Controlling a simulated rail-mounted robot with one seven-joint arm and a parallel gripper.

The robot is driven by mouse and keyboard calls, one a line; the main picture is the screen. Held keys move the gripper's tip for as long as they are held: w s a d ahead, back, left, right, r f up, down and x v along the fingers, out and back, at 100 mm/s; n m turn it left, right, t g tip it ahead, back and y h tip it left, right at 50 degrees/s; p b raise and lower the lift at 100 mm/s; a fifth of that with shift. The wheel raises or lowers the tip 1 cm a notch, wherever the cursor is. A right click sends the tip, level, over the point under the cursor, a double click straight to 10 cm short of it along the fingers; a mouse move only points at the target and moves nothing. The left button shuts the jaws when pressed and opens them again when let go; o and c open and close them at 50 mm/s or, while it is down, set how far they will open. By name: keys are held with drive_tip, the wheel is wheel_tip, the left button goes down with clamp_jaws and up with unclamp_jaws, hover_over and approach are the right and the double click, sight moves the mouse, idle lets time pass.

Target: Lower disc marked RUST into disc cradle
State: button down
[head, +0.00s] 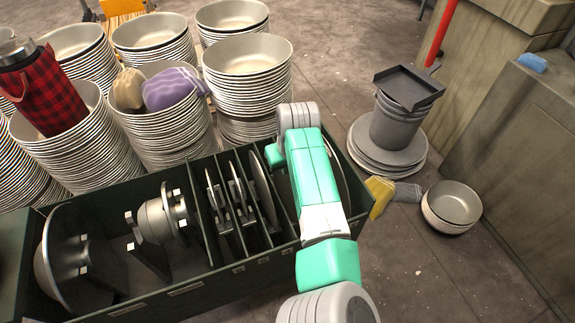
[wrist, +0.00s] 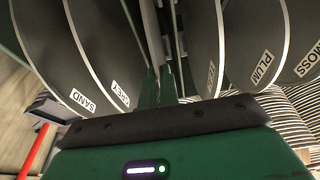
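In the wrist view, dark discs stand on edge, marked SAND (wrist: 60,60), GREY (wrist: 95,50), PLUM (wrist: 255,45) and MOSS (wrist: 300,55). Another disc (wrist: 207,50), right of centre, has a label too small to read; I cannot confirm which is RUST. My gripper (wrist: 165,75) points between the GREY disc and this one; its fingertips and any grip are unclear. In the head view, my arm hides the gripper over the right part of a dark green slotted crate (head: 205,285). Discs (head: 262,190) stand in its slots. I cannot tell which part is the disc cradle.
A metal spindle assembly (head: 158,220) and a large bowl-shaped part (head: 62,260) sit in the crate's left bay. Tall bowl stacks (head: 248,85) crowd behind the crate. Plates with a bucket (head: 395,125) and small bowls (head: 452,205) stand right. The floor at front right is clear.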

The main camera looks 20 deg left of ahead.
drive_tip(key=shift+r, duration=0.2)
drive_tip(key=shift+r+p, duration=1.35)
drive_tip(key=shift+p, duration=0.45)
drive_tip(key=shift+r+p, duration=2.45)
drive_tip(key=shift+r, duration=0.05)
